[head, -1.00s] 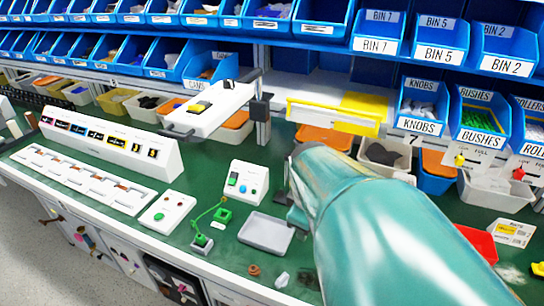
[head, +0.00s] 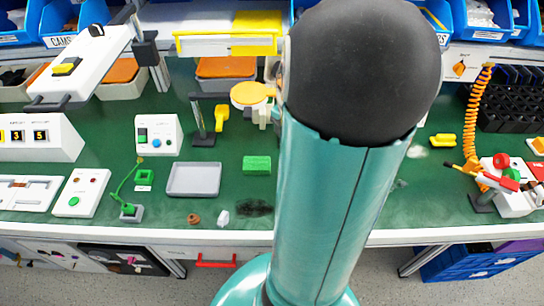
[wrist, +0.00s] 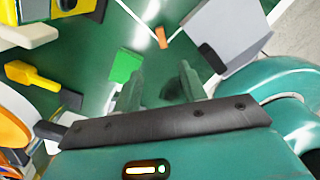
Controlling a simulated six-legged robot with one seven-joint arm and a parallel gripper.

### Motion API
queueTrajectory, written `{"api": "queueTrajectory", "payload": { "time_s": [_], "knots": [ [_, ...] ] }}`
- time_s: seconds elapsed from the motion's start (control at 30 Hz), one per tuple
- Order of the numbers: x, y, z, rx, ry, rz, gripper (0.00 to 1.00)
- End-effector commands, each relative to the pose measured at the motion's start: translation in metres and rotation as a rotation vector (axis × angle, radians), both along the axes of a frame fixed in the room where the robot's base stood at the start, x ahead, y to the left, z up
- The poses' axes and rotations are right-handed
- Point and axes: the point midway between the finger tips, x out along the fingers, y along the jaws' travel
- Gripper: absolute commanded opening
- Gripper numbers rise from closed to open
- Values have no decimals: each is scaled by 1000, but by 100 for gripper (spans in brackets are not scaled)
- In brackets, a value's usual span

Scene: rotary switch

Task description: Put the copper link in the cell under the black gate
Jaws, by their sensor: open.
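In the wrist view my gripper (wrist: 160,88) is open, with two dark green fingers apart over the green bench and nothing between them. A small copper-orange piece (wrist: 161,37) shows beyond the fingertips, close to a grey tray; it may be the copper link, but I cannot be sure. In the head view a white strip of cells (head: 25,193) with small copper-coloured parts is cut off by the left edge. I cannot make out which cell has a black gate. My teal arm covers the middle of the head view, and the fingers cannot be made out there.
The grey tray (head: 193,180) and a green block (head: 257,165) lie left of my arm. A button panel (head: 81,193), a control box (head: 159,135) and a yellow tool (head: 221,117) stand nearby. A red device with an orange coil (head: 481,120) is at the right. Bins line the back.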

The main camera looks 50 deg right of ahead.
Motion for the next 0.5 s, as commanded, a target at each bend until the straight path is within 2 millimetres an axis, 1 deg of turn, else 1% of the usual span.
{"api": "queueTrajectory", "payload": {
  "time_s": [0.03,0.1,0.17,0.23,0.5],
  "knots": [
    [-4,-5,-3,7,-1,23,42],
    [-7,-8,-6,13,-2,49,42],
    [-8,-8,-10,16,-1,59,42],
    [-8,-8,-18,16,0,61,42],
    [-9,-6,-68,19,-2,62,42]
  ]
}}
